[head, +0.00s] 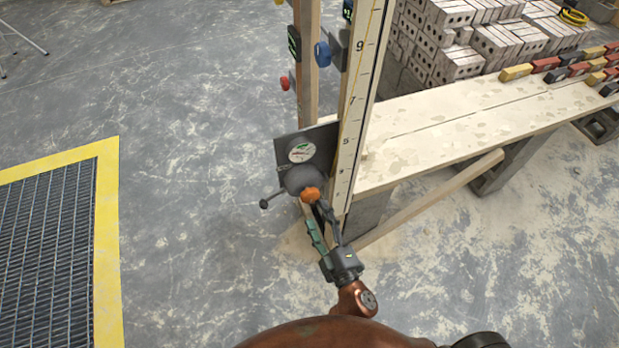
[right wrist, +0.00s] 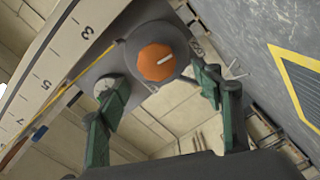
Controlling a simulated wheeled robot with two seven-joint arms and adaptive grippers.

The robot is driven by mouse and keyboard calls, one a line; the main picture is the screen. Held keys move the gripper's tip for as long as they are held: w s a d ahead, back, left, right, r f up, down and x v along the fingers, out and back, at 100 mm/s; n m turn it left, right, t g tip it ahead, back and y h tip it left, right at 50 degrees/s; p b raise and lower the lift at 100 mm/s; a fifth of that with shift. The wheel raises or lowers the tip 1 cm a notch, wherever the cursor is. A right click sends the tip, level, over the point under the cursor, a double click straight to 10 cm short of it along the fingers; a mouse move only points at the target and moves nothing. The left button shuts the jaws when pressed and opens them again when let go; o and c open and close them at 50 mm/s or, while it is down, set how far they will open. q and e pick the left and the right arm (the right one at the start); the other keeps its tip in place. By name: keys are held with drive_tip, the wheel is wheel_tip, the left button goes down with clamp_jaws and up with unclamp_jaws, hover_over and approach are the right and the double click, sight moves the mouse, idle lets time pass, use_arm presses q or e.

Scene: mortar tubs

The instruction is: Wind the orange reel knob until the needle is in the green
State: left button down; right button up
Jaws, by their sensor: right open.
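The orange reel knob (head: 310,194) sits on the front of a dark grey reel housing (head: 299,178) fixed to the post. In the right wrist view the knob (right wrist: 156,62) is faceted, with a white line on its face. A round dial (head: 301,152) with some green and red on it is above the housing; its needle is too small to read. My right gripper (head: 319,211) is open, its fingers close to the knob. In the right wrist view its fingertips (right wrist: 165,78) are spread to either side of the knob with gaps. My left gripper is not in view.
A white numbered staff (head: 357,100) stands right beside the reel. A small crank-like handle (head: 264,204) sticks out left of the housing. Blue (head: 322,54) and red (head: 284,83) knobs are higher up. A plank bench (head: 440,130) is at right; open floor lies left.

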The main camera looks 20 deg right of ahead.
sight(311, 198)
drive_tip(key=w+n+p, duration=0.2)
drive_tip(key=n+p, duration=0.3)
drive_tip(key=n, duration=0.2)
drive_tip(key=w+n+p, duration=0.2)
drive_tip(key=n+p, duration=0.2)
drive_tip(key=n, duration=0.4)
drive_tip(key=w+n+p, duration=0.2)
drive_tip(key=n+p, duration=0.3)
drive_tip(key=n, duration=0.3)
drive_tip(key=shift+d+r+p, duration=0.1)
drive_tip(key=shift+r+p, duration=0.15)
drive_tip(key=shift+p, duration=0.1)
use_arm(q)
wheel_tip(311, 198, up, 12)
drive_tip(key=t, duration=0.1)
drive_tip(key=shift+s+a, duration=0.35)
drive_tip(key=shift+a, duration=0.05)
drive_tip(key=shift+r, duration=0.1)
use_arm(e)
drive_tip(key=shift+c, duration=0.6)
drive_tip(key=c, duration=1)
drive_tip(key=shift+c, duration=0.2)
